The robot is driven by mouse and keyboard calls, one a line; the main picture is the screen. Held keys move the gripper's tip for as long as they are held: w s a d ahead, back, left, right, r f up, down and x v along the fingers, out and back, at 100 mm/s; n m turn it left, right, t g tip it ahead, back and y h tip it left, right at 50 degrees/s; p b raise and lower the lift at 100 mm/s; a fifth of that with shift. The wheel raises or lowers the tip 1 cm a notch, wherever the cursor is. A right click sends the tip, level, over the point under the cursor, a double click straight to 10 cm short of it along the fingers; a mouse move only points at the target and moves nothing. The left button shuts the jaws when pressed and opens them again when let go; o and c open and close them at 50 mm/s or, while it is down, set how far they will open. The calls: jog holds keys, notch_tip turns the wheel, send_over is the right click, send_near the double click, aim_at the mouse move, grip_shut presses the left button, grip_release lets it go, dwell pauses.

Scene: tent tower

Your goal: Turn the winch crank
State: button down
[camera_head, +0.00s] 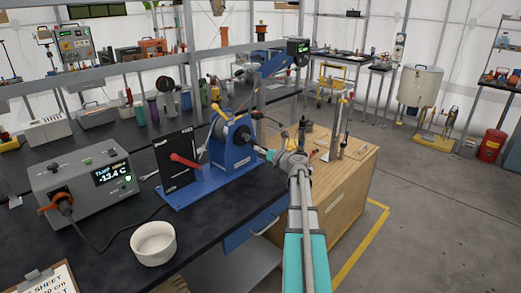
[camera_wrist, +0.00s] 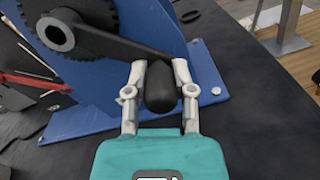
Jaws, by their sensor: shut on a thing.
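The blue winch (camera_head: 230,140) stands on a blue base plate on the dark bench, with its drum and toothed gear showing. In the wrist view its blue side plate (camera_wrist: 185,50) carries a dark gear and hub (camera_wrist: 62,36). A dark crank arm (camera_wrist: 112,44) runs from the hub toward the right to a black crank knob (camera_wrist: 160,88). My gripper (camera_wrist: 158,72) is shut on the knob, with one pale finger on each side of it. In the head view my gripper (camera_head: 272,156) reaches the winch's right side; the knob is mostly hidden there.
A grey box with a lit readout (camera_head: 85,185) and a white bowl (camera_head: 153,243) are on the bench to the left. A black panel with a red lever (camera_head: 175,160) stands beside the winch. A wooden cabinet (camera_head: 345,190) is right of it. Floor further right is open.

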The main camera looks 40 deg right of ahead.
jog(key=shift+c, duration=2.3)
grip_release()
jog(key=shift+s, duration=0.2)
jog(key=s, duration=0.4)
jog(key=s+d, duration=0.1)
jog(key=s, duration=0.6)
jog(key=shift+s+d, duration=0.2)
jog(key=shift+s, duration=0.1)
